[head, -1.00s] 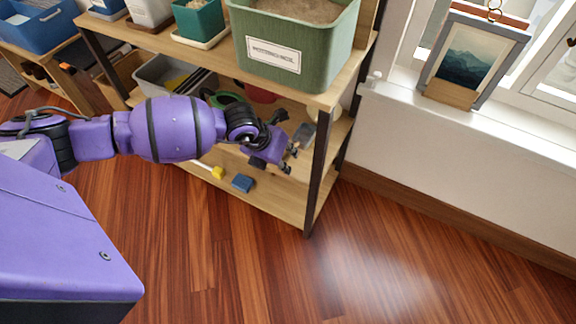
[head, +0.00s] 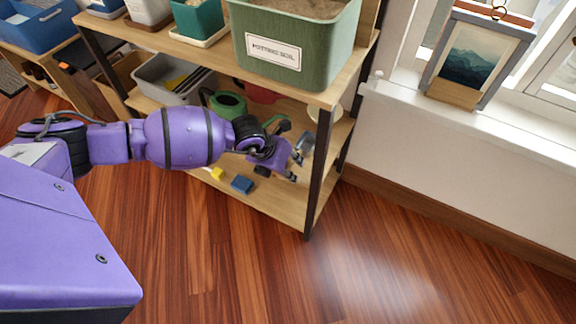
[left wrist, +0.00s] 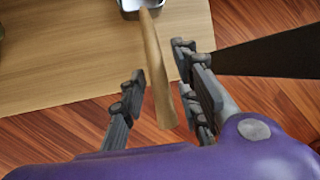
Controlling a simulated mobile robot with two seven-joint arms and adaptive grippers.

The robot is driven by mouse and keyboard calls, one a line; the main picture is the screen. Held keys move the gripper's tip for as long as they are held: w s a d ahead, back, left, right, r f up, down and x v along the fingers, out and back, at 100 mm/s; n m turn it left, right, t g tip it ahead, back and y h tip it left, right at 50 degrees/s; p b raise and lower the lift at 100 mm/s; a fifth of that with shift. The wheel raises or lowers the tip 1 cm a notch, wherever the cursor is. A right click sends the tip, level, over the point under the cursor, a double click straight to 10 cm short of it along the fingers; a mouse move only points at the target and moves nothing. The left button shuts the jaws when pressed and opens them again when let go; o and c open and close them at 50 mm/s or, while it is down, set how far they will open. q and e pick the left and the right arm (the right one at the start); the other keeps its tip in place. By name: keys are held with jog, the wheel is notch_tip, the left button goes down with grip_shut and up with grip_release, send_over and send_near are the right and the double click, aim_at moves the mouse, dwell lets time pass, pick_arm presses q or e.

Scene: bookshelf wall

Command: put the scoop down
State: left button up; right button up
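The scoop has a wooden handle (left wrist: 157,65) and a grey metal head (left wrist: 140,7), seen at the top of the left wrist view. The head is over the wooden shelf board (left wrist: 60,60); the handle sticks out past the board's edge. Whether the head touches the board is hard to tell. In the head view the grey scoop head (head: 304,144) shows beside the shelf's front post. My left gripper (left wrist: 159,64) is open, with a finger on each side of the handle and visible gaps. It also shows in the head view (head: 289,152). My right gripper is out of view.
On the shelf unit, a green soil bin (head: 300,75) stands above my gripper. A green watering can (head: 228,104) and a grey tray (head: 165,78) stand behind my arm. A dark post (head: 318,175) is close right of the gripper. Blue (head: 242,184) and yellow (head: 217,173) items lie lower.

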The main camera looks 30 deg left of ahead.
pick_arm(q)
jog(key=shift+s+r, duration=0.1)
jog(key=shift+r, duration=0.35)
jog(key=p+v, duration=0.3)
jog(key=v, duration=0.8)
jog(key=shift+r, duration=0.15)
jog(key=shift+s, duration=0.1)
